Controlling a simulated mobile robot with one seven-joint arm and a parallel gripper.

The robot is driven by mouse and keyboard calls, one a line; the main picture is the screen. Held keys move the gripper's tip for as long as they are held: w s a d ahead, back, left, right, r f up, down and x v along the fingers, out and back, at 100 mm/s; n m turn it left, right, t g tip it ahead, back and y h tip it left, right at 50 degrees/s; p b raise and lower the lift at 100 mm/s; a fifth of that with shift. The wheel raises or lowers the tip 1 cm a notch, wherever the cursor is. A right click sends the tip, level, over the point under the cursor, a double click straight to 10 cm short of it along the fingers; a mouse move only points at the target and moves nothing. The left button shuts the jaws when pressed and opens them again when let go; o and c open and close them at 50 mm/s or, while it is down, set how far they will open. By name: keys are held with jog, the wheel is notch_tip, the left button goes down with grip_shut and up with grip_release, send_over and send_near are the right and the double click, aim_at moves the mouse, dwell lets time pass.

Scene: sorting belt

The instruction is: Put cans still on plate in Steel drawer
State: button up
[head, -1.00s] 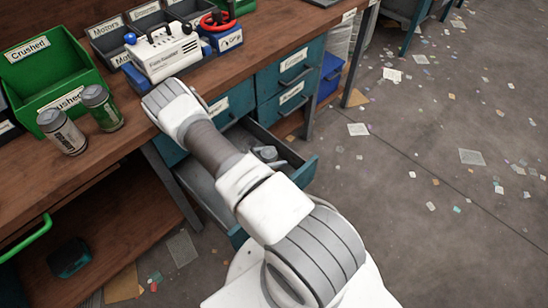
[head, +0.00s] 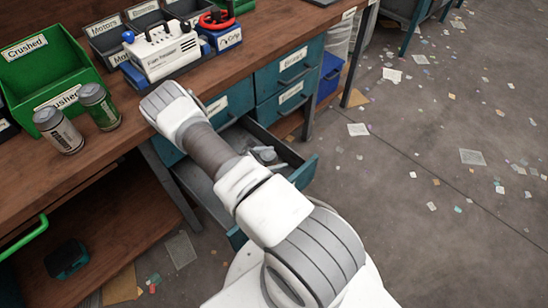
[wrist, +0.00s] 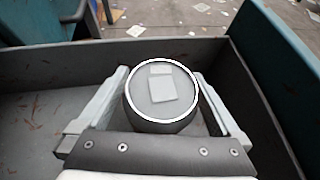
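A can with a round grey top and pale square marks (wrist: 160,92) stands upright between the two pale fingers of my gripper (wrist: 160,100), inside an open grey drawer (wrist: 40,100). The fingers are at its sides; whether they press on it is unclear. In the head view the open drawer (head: 205,192) is partly behind my arm, and a small grey round top (head: 266,154) shows in it. A grey-silver can (head: 58,131) and a green-and-silver can (head: 99,107) stand upright on the bench. No plate is clearly seen, and the open drawer's label is hidden.
A green bin labelled Crushed (head: 45,60) stands behind the bench cans. A white tester machine (head: 163,52) and dark bins (head: 107,40) stand along the bench. Closed teal drawers (head: 290,77) are right of the open one. Scraps litter the floor (head: 440,150).

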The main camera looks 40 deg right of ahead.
jog(key=shift+r+p, duration=0.45)
jog(key=shift+p, duration=0.05)
jog(key=p+v, duration=0.2)
jog(key=v, duration=0.9)
jog(key=shift+a+r, duration=0.2)
jog(key=shift+r, duration=0.05)
notch_tip(320, 180, up, 16)
jog(key=m+g+y, duration=0.1)
jog(key=m+y, duration=0.2)
jog(key=m, duration=0.3)
send_over(262, 158)
jog(key=w+a, duration=0.2)
jog(key=a, duration=0.6)
jog(key=s+a+r+m+y, duration=0.1)
jog(key=s+r+m, duration=0.1)
jog(key=r, duration=0.4)
jog(key=s+a+r+m+y, duration=0.1)
jog(key=a+r+m+y, duration=0.1)
jog(key=r, duration=0.5)
jog(key=s+a+r+m+t+y, duration=0.3)
jog(key=s+a+r, duration=0.1)
jog(key=s+r, duration=0.4)
jog(key=s+a+r+m+t+y, duration=0.3)
jog(key=s+a+r+m+t, duration=0.1)
jog(key=s+r, duration=0.4)
jog(key=shift+s+r, duration=0.2)
jog(key=shift+r, duration=0.5)
